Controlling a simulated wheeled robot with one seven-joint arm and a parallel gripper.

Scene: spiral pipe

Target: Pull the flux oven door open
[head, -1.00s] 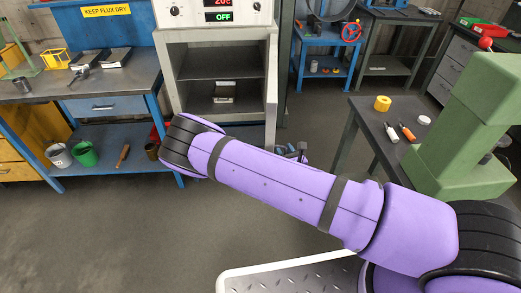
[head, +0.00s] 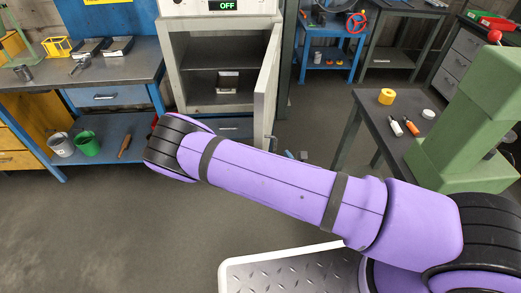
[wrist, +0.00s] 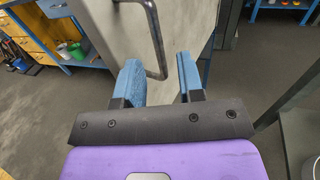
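The flux oven (head: 172,75) stands at the back in the head view with its front open, showing a shelf and a small box inside. Its door (head: 268,80) stands out from the right side, swung partly open. In the wrist view the pale door panel (wrist: 190,35) fills the middle, with a grey bar handle (wrist: 156,35) on it. My gripper (wrist: 158,62) is open, its two blue fingers pointing at the door. The handle's lower end shows between the fingers, with gaps at both sides. Whether it lies within their reach is unclear. My arm hides the gripper in the head view.
A blue workbench (head: 105,97) with trays stands left of the oven, buckets on its lower shelf. A dark table (head: 372,113) with yellow tape and small bottles stands at right, beside a green column (head: 470,130). Open grey floor lies in front of the oven.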

